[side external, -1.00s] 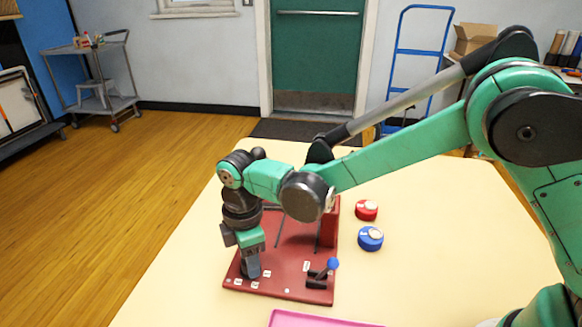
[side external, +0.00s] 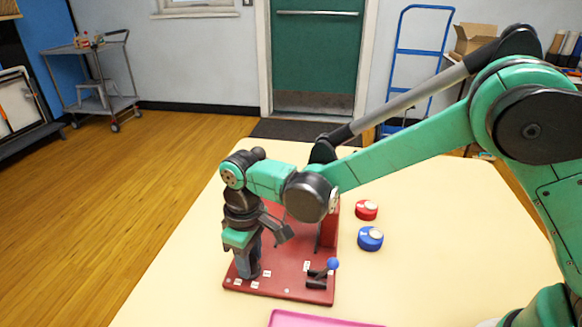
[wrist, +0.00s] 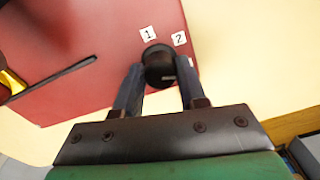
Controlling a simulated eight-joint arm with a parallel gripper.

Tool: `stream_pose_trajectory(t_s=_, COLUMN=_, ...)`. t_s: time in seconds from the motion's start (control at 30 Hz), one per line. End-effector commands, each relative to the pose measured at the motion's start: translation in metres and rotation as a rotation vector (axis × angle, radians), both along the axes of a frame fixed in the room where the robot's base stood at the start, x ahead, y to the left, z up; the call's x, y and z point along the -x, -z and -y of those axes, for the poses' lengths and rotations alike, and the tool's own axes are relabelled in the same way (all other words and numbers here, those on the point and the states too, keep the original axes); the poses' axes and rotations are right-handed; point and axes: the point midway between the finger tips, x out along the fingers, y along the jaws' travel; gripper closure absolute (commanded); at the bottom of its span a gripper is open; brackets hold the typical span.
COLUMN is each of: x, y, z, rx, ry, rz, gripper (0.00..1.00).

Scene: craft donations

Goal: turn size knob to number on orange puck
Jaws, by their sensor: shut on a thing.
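My gripper (side external: 251,272) points down at the near left corner of a red board (side external: 290,280). In the wrist view its two fingers (wrist: 159,84) are shut on a round black knob (wrist: 157,62), one on each side. The knob has a small pale mark on the side towards my palm. White labels "1" (wrist: 148,33) and "2" (wrist: 179,39) lie beyond the knob; another label edge shows by the right finger. In the side view my gripper hides the knob. A red puck (side external: 366,210) and a blue puck (side external: 370,238) stand right of the board; no clearly orange puck shows.
A lever with a blue ball (side external: 333,263) stands on the board's near right part. A pink tray (side external: 310,319) lies at the table's front. The cream table (side external: 440,250) is clear right of the pucks.

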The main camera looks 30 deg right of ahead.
Motion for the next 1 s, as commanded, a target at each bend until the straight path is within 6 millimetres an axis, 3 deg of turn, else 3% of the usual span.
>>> stream_pose_trajectory(t_s=0.37, x=0.0002, y=-0.0006, z=0.0000, rx=0.000, ry=0.151, rz=0.000, gripper=1.00)
stream_pose_trajectory(t_s=0.9, x=0.0002, y=-0.0006, z=0.0000, rx=0.001, ry=0.172, rz=-0.001, gripper=1.00)
stream_pose_trajectory(t_s=0.93, x=0.0003, y=-0.0006, z=0.0001, rx=0.001, ry=0.172, rz=-0.001, gripper=0.56)
stream_pose_trajectory(t_s=1.0, x=0.0003, y=-0.0005, z=0.0001, rx=0.001, ry=0.171, rz=-0.001, gripper=0.36)
